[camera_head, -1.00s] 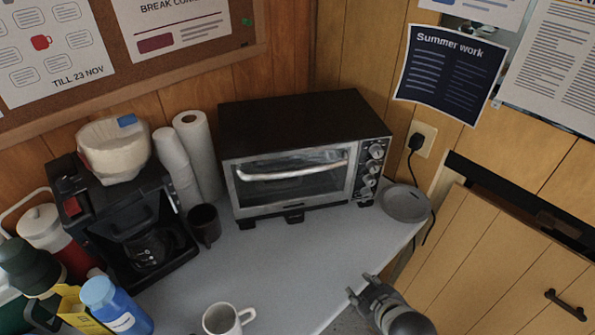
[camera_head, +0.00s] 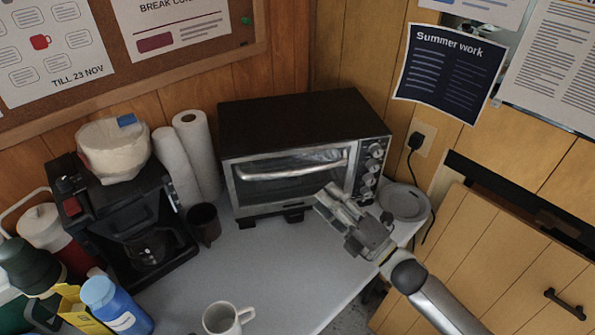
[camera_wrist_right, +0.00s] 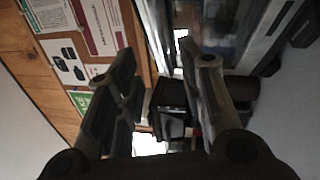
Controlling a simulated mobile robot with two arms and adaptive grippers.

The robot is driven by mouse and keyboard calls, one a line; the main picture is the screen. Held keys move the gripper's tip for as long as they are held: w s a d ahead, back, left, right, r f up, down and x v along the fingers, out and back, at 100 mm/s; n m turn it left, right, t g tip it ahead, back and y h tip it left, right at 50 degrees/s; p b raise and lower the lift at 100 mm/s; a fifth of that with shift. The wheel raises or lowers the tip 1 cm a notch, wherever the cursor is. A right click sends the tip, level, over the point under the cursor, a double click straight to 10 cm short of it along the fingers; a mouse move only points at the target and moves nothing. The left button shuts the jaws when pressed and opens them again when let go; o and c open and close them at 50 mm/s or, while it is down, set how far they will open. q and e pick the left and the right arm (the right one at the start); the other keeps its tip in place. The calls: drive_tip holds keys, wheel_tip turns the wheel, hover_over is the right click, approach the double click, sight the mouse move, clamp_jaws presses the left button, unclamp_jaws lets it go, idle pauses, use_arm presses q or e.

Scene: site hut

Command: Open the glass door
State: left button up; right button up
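The toaster oven (camera_head: 300,125) stands on the grey counter with its glass door (camera_head: 290,180) shut. A pale bar handle (camera_head: 292,172) runs across the top of the door. My right gripper (camera_head: 327,197) is in front of the door's lower right part, its fingers pointing up and left, below the handle's right end. In the right wrist view my right gripper (camera_wrist_right: 158,62) has its two fingers apart with nothing between them. The oven's glass front (camera_wrist_right: 220,28) shows there at the upper right. I cannot tell whether a finger touches the door. My left gripper is in neither view.
A coffee maker (camera_head: 130,225), paper rolls (camera_head: 195,145) and a dark cup (camera_head: 204,223) stand left of the oven. A grey plate (camera_head: 405,203) lies right of it. A white mug (camera_head: 226,319) is near the front. The counter (camera_head: 270,265) before the oven is clear.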

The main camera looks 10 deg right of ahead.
sight(297, 172)
drive_tip(key=p+x, duration=0.2)
drive_tip(key=x, duration=0.8)
drive_tip(key=shift+w+a, duration=0.25)
drive_tip(key=shift+a, duration=0.05)
drive_tip(key=shift+c, duration=0.4)
clamp_jaws()
